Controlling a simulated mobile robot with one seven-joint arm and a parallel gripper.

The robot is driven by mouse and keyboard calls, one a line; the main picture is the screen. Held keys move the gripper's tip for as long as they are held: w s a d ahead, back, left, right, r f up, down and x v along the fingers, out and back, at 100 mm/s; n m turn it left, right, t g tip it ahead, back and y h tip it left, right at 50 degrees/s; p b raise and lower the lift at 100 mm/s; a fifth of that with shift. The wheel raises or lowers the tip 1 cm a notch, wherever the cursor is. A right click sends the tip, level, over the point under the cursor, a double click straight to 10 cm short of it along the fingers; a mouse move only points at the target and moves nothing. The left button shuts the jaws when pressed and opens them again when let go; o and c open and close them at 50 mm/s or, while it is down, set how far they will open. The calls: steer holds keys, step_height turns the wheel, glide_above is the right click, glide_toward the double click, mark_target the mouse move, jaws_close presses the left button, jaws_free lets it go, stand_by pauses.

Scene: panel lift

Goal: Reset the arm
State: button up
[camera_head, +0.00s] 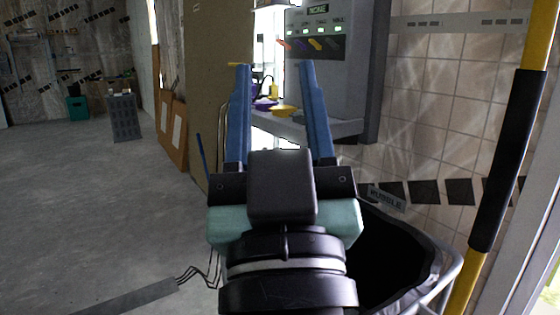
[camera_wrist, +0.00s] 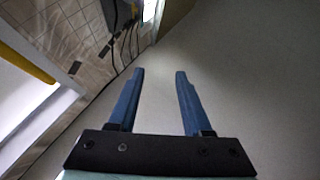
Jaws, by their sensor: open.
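My gripper (camera_head: 275,90) is at the end of my arm, in the middle of the head view. Its two blue fingers stand apart, with nothing between them. The arm is raised and points forward into the room. In the wrist view my gripper (camera_wrist: 158,82) also shows both blue fingers spread and empty over bare grey floor. The fingers cover part of the machine behind them in the head view.
A grey wall machine (camera_head: 341,30) with coloured levers and a shelf (camera_head: 345,129) stands ahead. A black-lined bin (camera_head: 447,265) is at lower right, beside a yellow-and-black pole (camera_head: 510,150). A grey cabinet (camera_head: 125,118) stands far left. Grey floor (camera_head: 80,200) is open at left.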

steer(key=s+r+t+p, duration=0.1)
steer(key=s+r+p, duration=0.1)
steer(key=r+p, duration=1.7)
steer(key=s+r+m+t+h+p, duration=0.1)
steer(key=s+r+p, duration=0.1)
steer(key=r+p, duration=1.7)
step_height(320, 180, up, 7)
steer(key=shift+r+m+p, duration=0.2)
steer(key=shift+m+p, duration=0.1)
steer(key=shift+p, duration=0.05)
steer(key=shift+s+d, duration=0.1)
